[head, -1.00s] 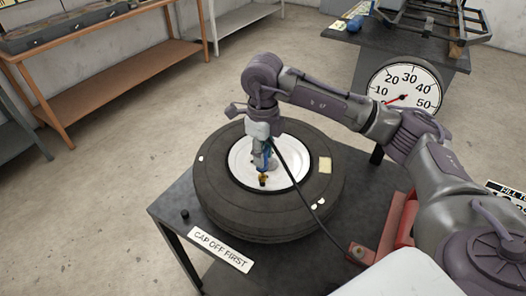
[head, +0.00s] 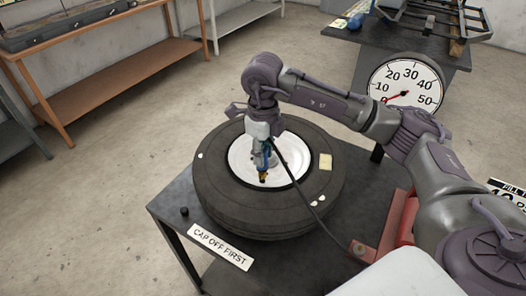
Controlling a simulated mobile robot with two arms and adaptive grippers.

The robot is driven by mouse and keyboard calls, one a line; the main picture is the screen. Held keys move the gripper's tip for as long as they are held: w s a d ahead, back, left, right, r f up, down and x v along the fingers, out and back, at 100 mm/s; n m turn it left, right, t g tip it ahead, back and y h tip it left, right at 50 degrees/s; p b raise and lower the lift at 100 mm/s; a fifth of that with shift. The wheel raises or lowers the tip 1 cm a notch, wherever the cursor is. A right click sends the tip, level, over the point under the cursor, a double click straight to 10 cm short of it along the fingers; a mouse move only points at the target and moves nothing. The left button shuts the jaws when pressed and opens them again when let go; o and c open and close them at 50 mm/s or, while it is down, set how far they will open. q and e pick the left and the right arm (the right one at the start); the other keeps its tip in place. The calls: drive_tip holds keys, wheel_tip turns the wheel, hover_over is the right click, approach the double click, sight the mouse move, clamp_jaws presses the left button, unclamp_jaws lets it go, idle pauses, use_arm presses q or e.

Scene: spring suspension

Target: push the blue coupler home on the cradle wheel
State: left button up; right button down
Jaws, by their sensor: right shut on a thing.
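The cradle wheel is a black tire (head: 225,205) around a white rim (head: 292,150), lying flat on a dark table. My right gripper (head: 263,163) points down over the rim and is shut on the blue coupler (head: 267,152), of which only a narrow strip shows. A brass-coloured piece (head: 263,177) shows just below the fingers, at the rim. A dark hose (head: 300,186) runs from the gripper across the tire. I cannot tell how far the coupler sits on the valve. My left gripper is not in view.
A small black cap (head: 184,211) and a "CAP OFF FIRST" sign (head: 220,246) are at the table's left and front edge. A round gauge (head: 404,90) stands behind, its needle at the low end. A red box (head: 395,233) stands at the right, close to my arm.

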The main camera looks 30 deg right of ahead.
drive_tip(key=shift+f+b, duration=0.55)
drive_tip(key=shift+f, duration=0.25)
drive_tip(key=c, duration=0.8)
unclamp_jaws()
drive_tip(key=shift+r, duration=0.1)
drive_tip(key=shift+r+p, duration=2.05)
drive_tip(key=shift+r, duration=1.5)
drive_tip(key=shift+f, duration=0.1)
